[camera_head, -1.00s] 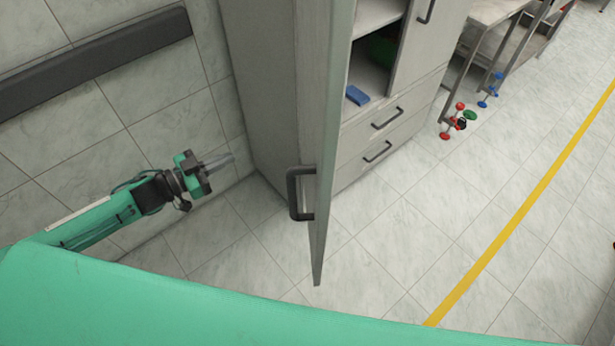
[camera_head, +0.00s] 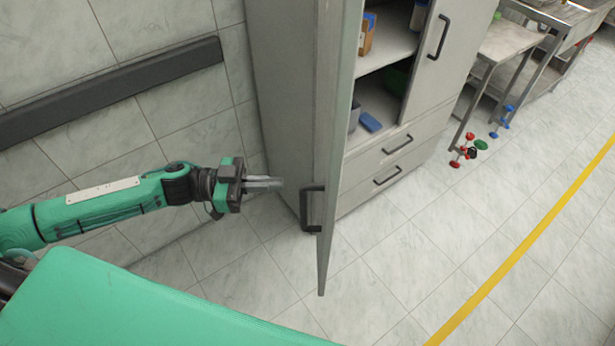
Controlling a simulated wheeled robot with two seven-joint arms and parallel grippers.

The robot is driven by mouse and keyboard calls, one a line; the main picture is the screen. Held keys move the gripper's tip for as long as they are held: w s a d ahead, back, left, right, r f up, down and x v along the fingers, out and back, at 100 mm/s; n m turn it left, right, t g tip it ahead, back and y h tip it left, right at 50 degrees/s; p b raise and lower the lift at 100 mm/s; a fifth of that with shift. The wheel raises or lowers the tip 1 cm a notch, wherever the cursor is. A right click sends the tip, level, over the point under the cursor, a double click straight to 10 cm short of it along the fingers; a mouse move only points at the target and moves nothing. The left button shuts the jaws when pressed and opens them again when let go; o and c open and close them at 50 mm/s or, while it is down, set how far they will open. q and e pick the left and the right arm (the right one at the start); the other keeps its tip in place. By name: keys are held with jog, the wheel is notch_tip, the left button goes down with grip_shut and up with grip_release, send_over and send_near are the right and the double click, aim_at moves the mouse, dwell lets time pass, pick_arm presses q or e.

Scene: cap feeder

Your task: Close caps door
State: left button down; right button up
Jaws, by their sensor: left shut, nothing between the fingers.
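The cabinet door (camera_head: 339,130) stands open, swung out toward me and seen nearly edge-on. Its dark handle (camera_head: 308,208) is on the door's left face, low in the view. My left gripper (camera_head: 280,183) is shut and empty, to the left of the door, with its fingertips pointing right toward the handle. A small gap shows between the fingertips and the handle. The cabinet (camera_head: 283,90) has its left compartment uncovered, while its right door (camera_head: 437,60) is shut. My right gripper is not in view.
Inside the cabinet are a blue item (camera_head: 371,122) and a cardboard box (camera_head: 367,36). Drawers (camera_head: 398,150) sit below. A dark wall rail (camera_head: 110,88) runs at the left. A metal table (camera_head: 512,45) with valve-like parts beneath stands at the right. The floor right of the door is clear.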

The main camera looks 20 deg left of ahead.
aim_at(308, 184)
pick_arm(q)
jog(key=shift+p+x, duration=1.75)
jog(key=shift+x, duration=2.2)
